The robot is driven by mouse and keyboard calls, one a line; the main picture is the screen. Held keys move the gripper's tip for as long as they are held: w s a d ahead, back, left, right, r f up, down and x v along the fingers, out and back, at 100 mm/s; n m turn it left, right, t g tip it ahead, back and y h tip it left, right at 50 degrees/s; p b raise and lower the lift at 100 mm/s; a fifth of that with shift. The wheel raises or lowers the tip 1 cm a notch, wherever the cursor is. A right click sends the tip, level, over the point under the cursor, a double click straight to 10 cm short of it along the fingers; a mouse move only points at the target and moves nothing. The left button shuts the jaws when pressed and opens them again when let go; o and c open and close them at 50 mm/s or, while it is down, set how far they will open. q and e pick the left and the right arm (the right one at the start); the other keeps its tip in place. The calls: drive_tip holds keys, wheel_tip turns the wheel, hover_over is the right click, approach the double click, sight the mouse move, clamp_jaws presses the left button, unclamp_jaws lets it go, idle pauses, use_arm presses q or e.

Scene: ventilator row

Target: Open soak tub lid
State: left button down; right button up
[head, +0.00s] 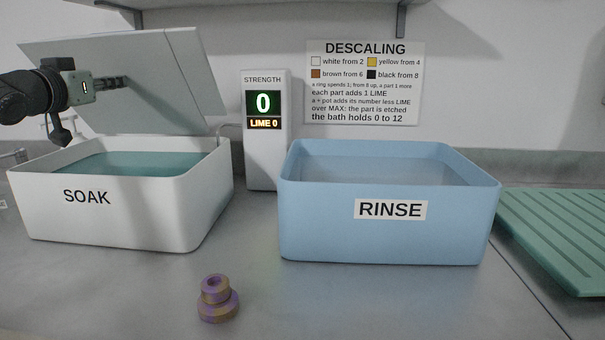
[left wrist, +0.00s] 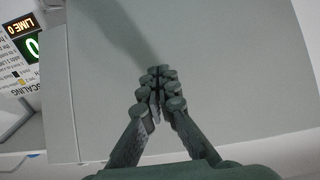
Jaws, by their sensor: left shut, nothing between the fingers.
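The white soak tub (head: 120,215) stands at the left of the counter, with teal liquid (head: 140,163) inside. Its grey-white lid (head: 160,60) is raised and tilted back above the tub. My left gripper (head: 122,84) is in front of the lid's underside, shut and empty. In the left wrist view the shut fingers (left wrist: 157,80) point at the plain lid panel (left wrist: 220,60). I cannot tell whether the fingertips touch the lid. My right gripper is not in view.
A strength meter (head: 265,150) reading 0 and LIME 0 stands behind, between the tubs. A blue rinse tub (head: 320,235) is at centre right, and a green ribbed drainer (head: 560,240) at the far right. A purple-and-tan ringed part (head: 217,300) stands on the front counter. A descaling sign (head: 364,83) hangs behind.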

sight(116, 66)
use_arm(q)
drive_tip(key=shift+w+r, duration=0.1)
drive_tip(key=shift+r, duration=0.15)
drive_tip(key=shift+w+d+r, duration=0.1)
drive_tip(key=shift+w+r, duration=0.45)
drive_tip(key=shift+w, duration=0.2)
drive_tip(key=shift+w+r, duration=0.55)
drive_tip(key=shift+w, duration=0.2)
drive_tip(key=shift+w+r, duration=0.15)
drive_tip(key=shift+w, duration=0.1)
drive_tip(key=shift+w+d+r, duration=0.1)
drive_tip(key=shift+w+r, duration=0.25)
drive_tip(key=shift+w, duration=0.4)
drive_tip(key=shift+w+d+r, duration=0.1)
drive_tip(key=shift+w+r, duration=0.2)
drive_tip(key=shift+w, duration=0.4)
